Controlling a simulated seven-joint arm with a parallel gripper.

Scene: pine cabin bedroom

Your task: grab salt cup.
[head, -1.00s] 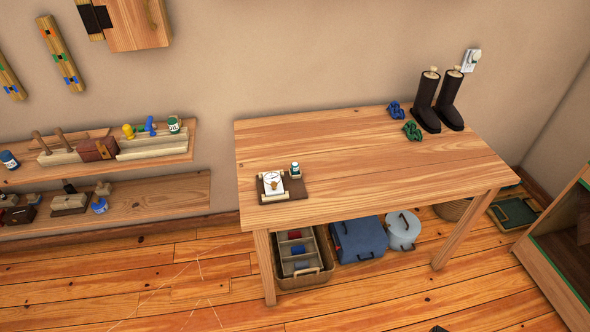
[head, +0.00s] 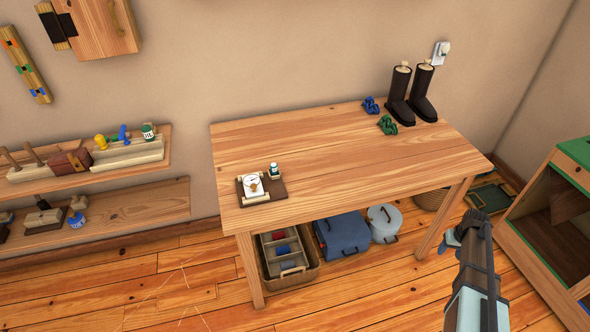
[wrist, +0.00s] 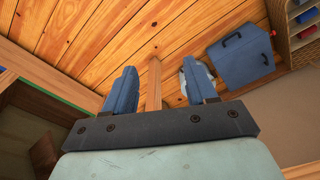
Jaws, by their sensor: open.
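On the front left of the wooden table (head: 330,150) is a dark brown board (head: 273,191). A white square item with a round top (head: 254,184) sits on it, and a small white jar with a dark green top (head: 274,171) stands at its back right. No label can be read, so I cannot tell which is the salt cup. My gripper (head: 452,238) is right of the table's front right leg, away from the board. In the wrist view my gripper (wrist: 160,72) has its two blue fingers apart, with nothing between them.
Dark boots (head: 412,95) and small blue and green items stand at the table's back right. Under the table are a basket (head: 290,270), a blue box (head: 342,236) and a pale round container (head: 384,222). An open wooden cabinet (head: 560,215) is at right. The table's middle is clear.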

